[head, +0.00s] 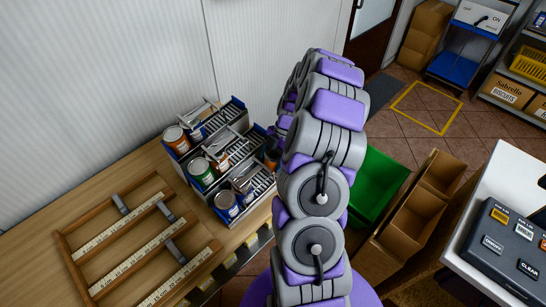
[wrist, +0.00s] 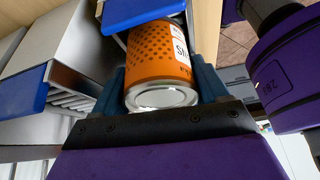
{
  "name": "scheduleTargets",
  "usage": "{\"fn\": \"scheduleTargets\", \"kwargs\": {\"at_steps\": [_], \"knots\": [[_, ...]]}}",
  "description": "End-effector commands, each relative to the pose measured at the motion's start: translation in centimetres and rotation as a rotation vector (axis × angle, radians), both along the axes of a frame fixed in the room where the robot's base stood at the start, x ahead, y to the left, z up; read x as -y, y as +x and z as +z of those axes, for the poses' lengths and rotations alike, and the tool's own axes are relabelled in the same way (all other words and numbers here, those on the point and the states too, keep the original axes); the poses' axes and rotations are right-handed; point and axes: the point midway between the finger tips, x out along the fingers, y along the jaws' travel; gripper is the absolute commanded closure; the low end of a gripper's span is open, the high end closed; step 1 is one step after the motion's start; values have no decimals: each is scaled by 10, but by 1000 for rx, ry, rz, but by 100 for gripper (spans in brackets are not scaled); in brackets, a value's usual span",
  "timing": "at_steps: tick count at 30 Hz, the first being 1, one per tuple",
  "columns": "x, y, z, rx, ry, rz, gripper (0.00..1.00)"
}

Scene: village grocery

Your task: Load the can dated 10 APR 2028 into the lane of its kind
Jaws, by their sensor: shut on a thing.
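My gripper (wrist: 170,98) is shut on an orange can (wrist: 157,62) with dark dots and a white label. The can's silver end faces the wrist camera, and no date can be read. In the head view the can (head: 272,158) is a small orange patch at the right side of the lane rack, with my arm covering most of the gripper. The rack has three lanes: a far lane (head: 202,116) with a red-orange can in front, a middle lane (head: 225,148) with a green can, and a near lane (head: 250,181) with a blue can. A blue lane front (wrist: 22,92) is left of the can in the wrist view.
A wooden tray (head: 135,240) with numbered strips and grey sliders lies on the counter. A green bin (head: 378,185) and cardboard boxes (head: 412,222) stand right of my arm. A button panel (head: 508,247) sits on the white counter at right.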

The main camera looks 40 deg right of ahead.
Motion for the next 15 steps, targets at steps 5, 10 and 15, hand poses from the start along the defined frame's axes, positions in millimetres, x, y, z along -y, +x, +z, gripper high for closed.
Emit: {"fn": "scheduleTargets", "kwargs": {"at_steps": [5, 10, 15], "knots": [[0, 0, 0, 0, 0, -1, 19], [0, 0, 0, -1, 0, -1, 2], [-2, 0, 1, -1, -1, -1, 0]]}}
